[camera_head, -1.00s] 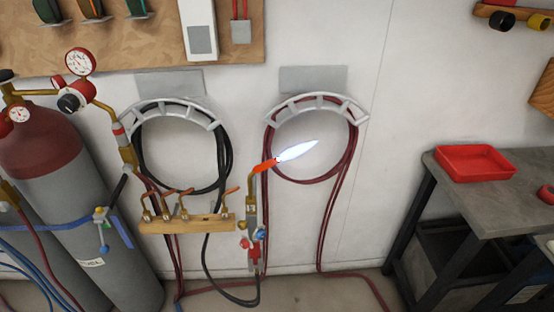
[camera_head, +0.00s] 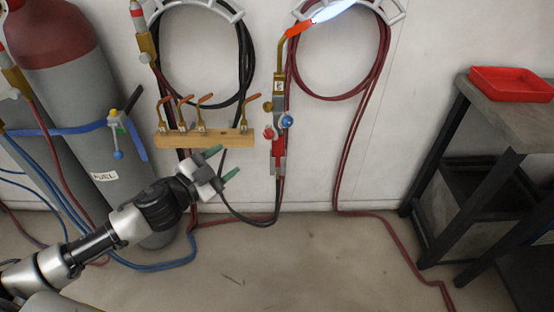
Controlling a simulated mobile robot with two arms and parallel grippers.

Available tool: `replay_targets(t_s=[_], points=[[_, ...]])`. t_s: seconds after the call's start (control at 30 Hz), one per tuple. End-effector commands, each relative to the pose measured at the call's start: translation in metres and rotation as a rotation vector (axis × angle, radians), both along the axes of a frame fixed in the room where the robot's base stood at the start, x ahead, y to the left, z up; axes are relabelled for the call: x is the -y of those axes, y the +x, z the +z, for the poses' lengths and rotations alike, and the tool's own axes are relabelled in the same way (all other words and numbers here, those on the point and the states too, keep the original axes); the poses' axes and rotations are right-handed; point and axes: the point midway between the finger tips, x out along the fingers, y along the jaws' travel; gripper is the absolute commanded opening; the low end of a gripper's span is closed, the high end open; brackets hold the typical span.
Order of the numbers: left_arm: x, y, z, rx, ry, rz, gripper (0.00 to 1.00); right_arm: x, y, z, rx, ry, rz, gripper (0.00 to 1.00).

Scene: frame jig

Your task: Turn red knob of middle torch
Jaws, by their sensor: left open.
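One torch (camera_head: 279,92) stands upright by the wall, brass with a red-orange tip and a bright bluish-white flame (camera_head: 332,10) at its top. Its red knob (camera_head: 269,133) is on the left side of the body. A blue knob (camera_head: 287,122) is on the right side, slightly higher. My left gripper (camera_head: 222,164) is open and empty, left of and a little below the red knob, clear of it. Its green fingertips point right. My right gripper is not in view.
A wooden holder (camera_head: 228,139) with several copper nozzles sits just above my left gripper. A grey and red gas cylinder (camera_head: 75,100) stands at left. Hoses hang on the wall and run along the floor. A workbench (camera_head: 497,98) with a red tray (camera_head: 512,84) is at right.

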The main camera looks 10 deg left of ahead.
Motion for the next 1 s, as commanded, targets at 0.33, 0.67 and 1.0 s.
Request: replay_targets(t_s=[0.33, 0.67, 1.0], points=[[0.022, 0.006, 0.021, 0.046, 0.003, -0.051, 0.54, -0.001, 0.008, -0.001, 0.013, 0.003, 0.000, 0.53], [0.049, 0.056, 0.020, 0.045, 0.003, -0.051, 0.54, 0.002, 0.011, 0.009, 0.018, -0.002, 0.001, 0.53], [0.064, 0.084, 0.018, 0.042, 0.006, -0.050, 0.54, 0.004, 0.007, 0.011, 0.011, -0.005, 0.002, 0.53]])
